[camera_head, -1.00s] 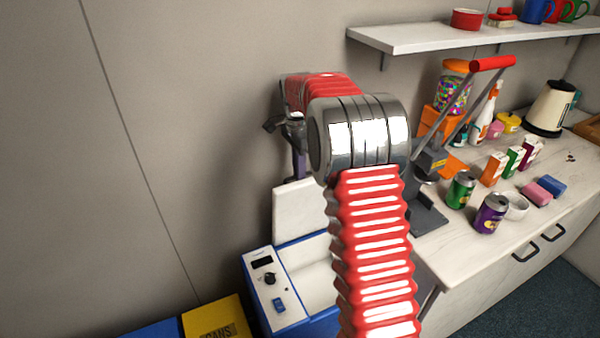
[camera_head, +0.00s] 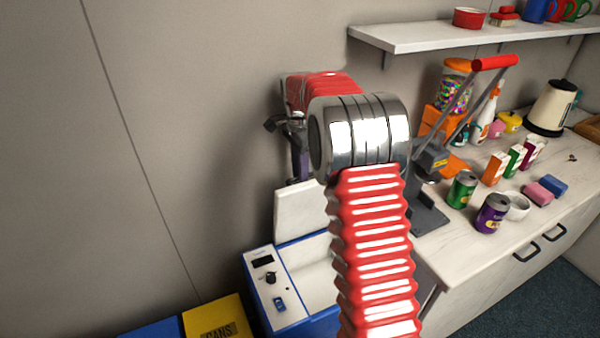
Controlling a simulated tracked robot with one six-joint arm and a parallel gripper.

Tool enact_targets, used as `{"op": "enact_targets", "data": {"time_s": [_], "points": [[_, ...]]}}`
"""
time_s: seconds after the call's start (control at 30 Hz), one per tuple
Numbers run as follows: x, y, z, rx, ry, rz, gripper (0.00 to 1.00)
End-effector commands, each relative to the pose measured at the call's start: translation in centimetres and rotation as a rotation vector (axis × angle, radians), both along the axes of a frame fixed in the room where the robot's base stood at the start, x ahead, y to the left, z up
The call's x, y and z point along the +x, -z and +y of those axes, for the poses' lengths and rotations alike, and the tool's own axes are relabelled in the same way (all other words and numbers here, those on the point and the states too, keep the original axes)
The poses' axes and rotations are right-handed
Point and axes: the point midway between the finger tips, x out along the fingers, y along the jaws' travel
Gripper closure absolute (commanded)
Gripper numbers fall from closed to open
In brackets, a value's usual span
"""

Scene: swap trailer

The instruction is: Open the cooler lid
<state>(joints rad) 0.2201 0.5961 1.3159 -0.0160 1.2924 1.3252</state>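The cooler (camera_head: 290,318) is a blue box at the bottom centre, with a white panel bearing a small display, a knob and a blue switch. Its white lid (camera_head: 297,212) stands raised at the back, near the wall, and a pale interior shows in front of it. My red and chrome arm hides the cooler's right part. My gripper (camera_head: 287,130) is partly in view above the lid, beyond my arm's chrome joint. It looks apart from the lid. Its fingers are mostly hidden, so I cannot tell whether it is open or shut.
A yellow bin (camera_head: 217,318) and a blue bin (camera_head: 153,330) stand left of the cooler. At right, a counter (camera_head: 470,255) holds a can crusher (camera_head: 428,205), cans, cartons and a kettle (camera_head: 551,108). A white shelf (camera_head: 430,38) hangs above it.

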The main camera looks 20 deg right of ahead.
Motion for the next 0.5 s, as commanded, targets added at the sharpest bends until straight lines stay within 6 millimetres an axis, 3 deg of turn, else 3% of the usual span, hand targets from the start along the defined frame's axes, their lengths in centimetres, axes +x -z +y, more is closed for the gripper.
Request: {"op": "enact_targets", "data": {"time_s": [0.27,0.5], "points": [[0.2,-1.9,0.0,-0.001,0.000,-0.004,0.72],[0.5,-5.9,0.0,-0.001,0.000,-0.004,0.72]]}}
